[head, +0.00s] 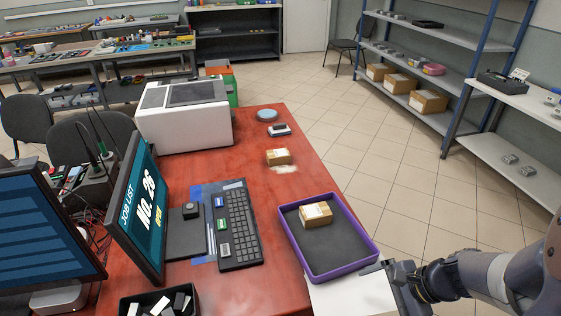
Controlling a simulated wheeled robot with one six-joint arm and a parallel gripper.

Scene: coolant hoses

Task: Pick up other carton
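A small brown carton (278,157) with a pale label sits on the red table, toward its right edge, beyond the purple tray. A second similar carton (316,214) lies inside the purple-rimmed tray (354,266), on its dark floor. My gripper (382,272) is at the lower right, just outside the tray's near right corner and apart from both cartons. I see no carton at it.
A black keyboard (238,226) lies left of the tray, with monitors further left. A white machine (184,117) stands at the back left of the table. A blue round object (267,115) and a small device (279,130) lie beyond the table carton. Larger boxes (428,102) sit on shelves.

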